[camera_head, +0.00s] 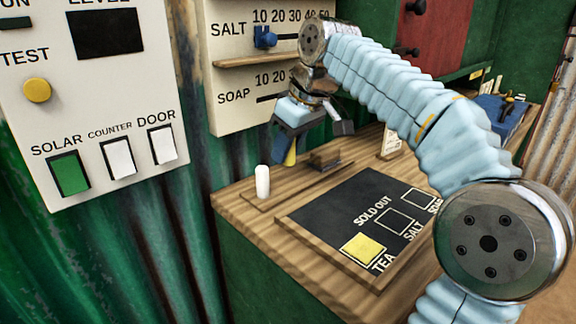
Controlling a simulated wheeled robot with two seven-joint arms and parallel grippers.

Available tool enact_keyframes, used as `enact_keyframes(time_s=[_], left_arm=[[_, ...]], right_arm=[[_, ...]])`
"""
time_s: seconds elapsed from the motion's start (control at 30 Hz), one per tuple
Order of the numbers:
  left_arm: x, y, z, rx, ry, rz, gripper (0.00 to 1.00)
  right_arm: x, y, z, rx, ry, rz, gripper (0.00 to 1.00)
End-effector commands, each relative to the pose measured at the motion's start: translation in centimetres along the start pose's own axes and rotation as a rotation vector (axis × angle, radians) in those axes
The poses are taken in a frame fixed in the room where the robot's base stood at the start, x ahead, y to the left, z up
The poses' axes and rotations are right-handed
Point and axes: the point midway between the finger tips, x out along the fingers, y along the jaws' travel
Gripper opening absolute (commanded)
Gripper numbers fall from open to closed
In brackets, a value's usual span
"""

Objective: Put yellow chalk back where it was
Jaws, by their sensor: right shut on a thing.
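The yellow chalk (291,153) is in my right gripper (297,137), and only its lower end shows below the blue finger. The gripper is shut on it and holds it above the back of the wooden counter, over or near a narrow wooden ledge (301,189). I cannot tell whether the chalk touches the ledge. A white chalk (262,182) stands upright at the ledge's left end. The blackboard (330,208) lies in front, marked SOLD OUT, with a yellow-filled TEA box and empty SALT and SOAP boxes. My left gripper is out of view.
A dark brown block (324,159) sits on the ledge, right of the held chalk. A SALT and SOAP slider panel (232,112) hangs behind the gripper. A switch panel (88,105) is at left. My right arm crosses above the counter's right side and hides part of it.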

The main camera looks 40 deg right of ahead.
Motion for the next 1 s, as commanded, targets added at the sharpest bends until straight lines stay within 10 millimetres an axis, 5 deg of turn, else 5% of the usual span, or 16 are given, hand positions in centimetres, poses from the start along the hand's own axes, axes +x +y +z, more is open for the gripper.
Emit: enact_keyframes(time_s=[0.23, 0.37, 0.77, 0.8, 1.0], left_arm=[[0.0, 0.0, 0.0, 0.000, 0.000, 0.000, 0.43], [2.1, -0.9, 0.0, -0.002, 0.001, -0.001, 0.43], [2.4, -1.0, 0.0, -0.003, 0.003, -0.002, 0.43], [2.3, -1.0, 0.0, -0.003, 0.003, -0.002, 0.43], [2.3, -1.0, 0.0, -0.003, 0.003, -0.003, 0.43]], right_arm=[[2.4, 1.4, -0.1, 0.003, -0.003, -0.002, 0.00], [5.2, 1.5, 1.1, 0.000, 0.000, 0.001, 0.00], [5.4, 1.4, 1.1, 0.000, 0.000, 0.000, 0.00], [5.4, 1.4, 1.1, 0.000, 0.000, 0.000, 0.30], [5.3, 1.4, 1.1, 0.000, 0.000, 0.000, 0.54]])
